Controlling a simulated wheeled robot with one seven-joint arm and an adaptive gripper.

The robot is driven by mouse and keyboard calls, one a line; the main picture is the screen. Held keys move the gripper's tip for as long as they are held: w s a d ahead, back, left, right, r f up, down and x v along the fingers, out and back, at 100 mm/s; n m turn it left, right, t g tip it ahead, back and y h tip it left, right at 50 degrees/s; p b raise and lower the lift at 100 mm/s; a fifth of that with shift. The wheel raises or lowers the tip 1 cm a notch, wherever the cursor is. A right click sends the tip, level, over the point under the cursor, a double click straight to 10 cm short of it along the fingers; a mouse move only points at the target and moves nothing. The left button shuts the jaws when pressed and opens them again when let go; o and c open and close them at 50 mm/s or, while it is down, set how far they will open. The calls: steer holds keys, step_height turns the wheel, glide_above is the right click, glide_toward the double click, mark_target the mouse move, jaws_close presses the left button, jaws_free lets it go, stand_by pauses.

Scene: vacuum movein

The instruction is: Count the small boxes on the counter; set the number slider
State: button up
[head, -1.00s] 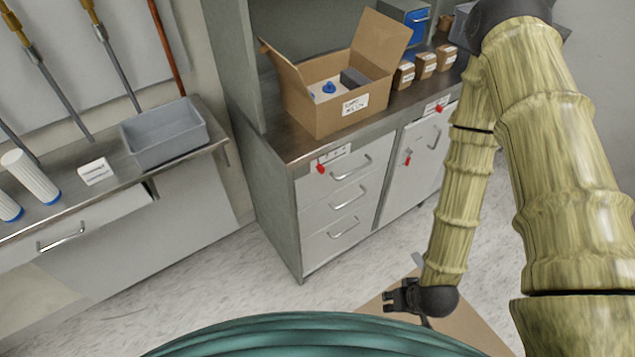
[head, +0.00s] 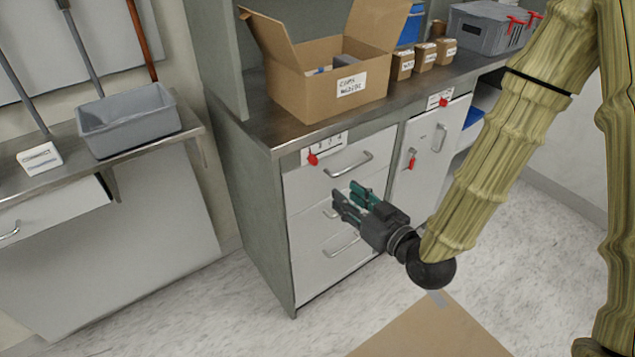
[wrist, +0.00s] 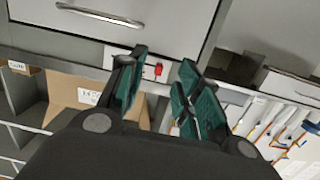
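Three small brown boxes with white labels (head: 425,57) stand in a row on the counter (head: 255,125), right of the large open carton. The knob also shows in the wrist view (wrist: 158,70), beyond my fingers. My gripper (head: 350,196) is open and empty, in front of the drawers, below and right of the knob, apart from it. Its teal fingers (wrist: 160,95) stand apart in the wrist view.
The open carton (head: 300,95) holds items I cannot make out. A grey crate (head: 485,30) is at the back. A grey bin (head: 125,125) stands on the left shelf.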

mark_target(316, 164)
steer(key=w+a+r+t+y+b, duration=0.1)
steer(key=b, duration=0.5)
steer(key=shift+w+a+r+n, duration=0.3)
steer(key=shift+w+a+r, duration=0.1)
steer(key=b, duration=0.3)
steer(key=shift+w+a, duration=0.25)
steer(key=shift+w, duration=0.1)
steer(key=b+x, duration=0.1)
steer(key=x, duration=0.7)
steer(key=shift+a+r, duration=0.1)
steer(key=shift+r, duration=0.1)
jaws_close()
